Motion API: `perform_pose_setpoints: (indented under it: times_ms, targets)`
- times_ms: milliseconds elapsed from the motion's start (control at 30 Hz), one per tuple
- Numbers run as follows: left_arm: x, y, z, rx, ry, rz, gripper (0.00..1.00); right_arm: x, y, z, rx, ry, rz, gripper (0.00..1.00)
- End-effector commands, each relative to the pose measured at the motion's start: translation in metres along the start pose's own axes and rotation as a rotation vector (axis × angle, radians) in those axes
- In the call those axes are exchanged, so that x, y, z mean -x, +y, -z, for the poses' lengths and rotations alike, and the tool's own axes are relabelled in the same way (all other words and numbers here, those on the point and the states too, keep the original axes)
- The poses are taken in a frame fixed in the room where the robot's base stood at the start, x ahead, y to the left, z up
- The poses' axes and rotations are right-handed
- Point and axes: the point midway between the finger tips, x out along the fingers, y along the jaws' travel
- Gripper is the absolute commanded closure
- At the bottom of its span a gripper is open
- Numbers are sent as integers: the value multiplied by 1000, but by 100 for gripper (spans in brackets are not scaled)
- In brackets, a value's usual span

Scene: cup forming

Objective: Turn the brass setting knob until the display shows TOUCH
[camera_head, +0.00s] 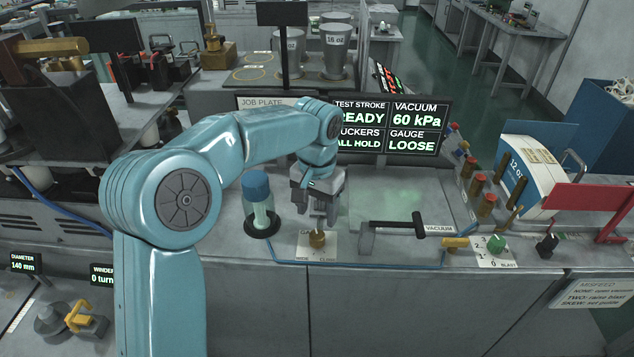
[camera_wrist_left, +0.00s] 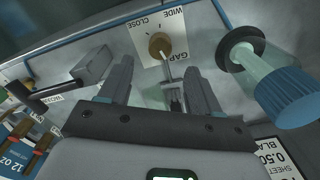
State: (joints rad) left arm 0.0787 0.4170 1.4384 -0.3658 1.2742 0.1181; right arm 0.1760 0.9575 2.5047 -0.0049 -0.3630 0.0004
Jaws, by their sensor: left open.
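The brass setting knob (camera_head: 317,240) sits on a pale plate on the front of the bench. In the left wrist view the brass knob (camera_wrist_left: 160,45) is beyond my fingertips, on a white plate marked GAP, WIDE and CLOSE. My left gripper (camera_head: 318,215) is above the knob, pointing down. In the left wrist view my left gripper (camera_wrist_left: 158,75) is open, with the knob ahead between the line of its fingers; I cannot tell whether they touch it. The display (camera_head: 390,126) reads GAUGE LOOSE, VACUUM 60 kPa; its left edge is partly hidden by my arm. My right gripper is out of view.
A blue-capped clear bottle (camera_head: 257,205) stands just left of the knob. A black vacuum lever (camera_head: 405,228) lies to the right, with a green blast knob (camera_head: 496,243) farther right. A blue hose (camera_head: 350,265) runs along the bench front.

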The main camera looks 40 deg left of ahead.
Motion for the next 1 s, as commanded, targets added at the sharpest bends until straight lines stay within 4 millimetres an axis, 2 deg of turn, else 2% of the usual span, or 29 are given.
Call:
perform_pose_setpoints:
  times_ms: [33, 200, 400, 567, 1000]
  targets:
    - [15, 0, 1, 0, 5, -1, 37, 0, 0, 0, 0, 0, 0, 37]
    - [56, 0, 1, 1, 4, -1, 37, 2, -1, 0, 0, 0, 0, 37]
    - [83, 0, 0, 0, 1, 0, 37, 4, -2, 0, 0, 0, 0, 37]
    - [89, 0, 0, 0, -1, 0, 37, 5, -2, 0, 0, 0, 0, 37]
    - [89, 0, 0, 0, -1, 0, 37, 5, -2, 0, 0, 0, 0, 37]
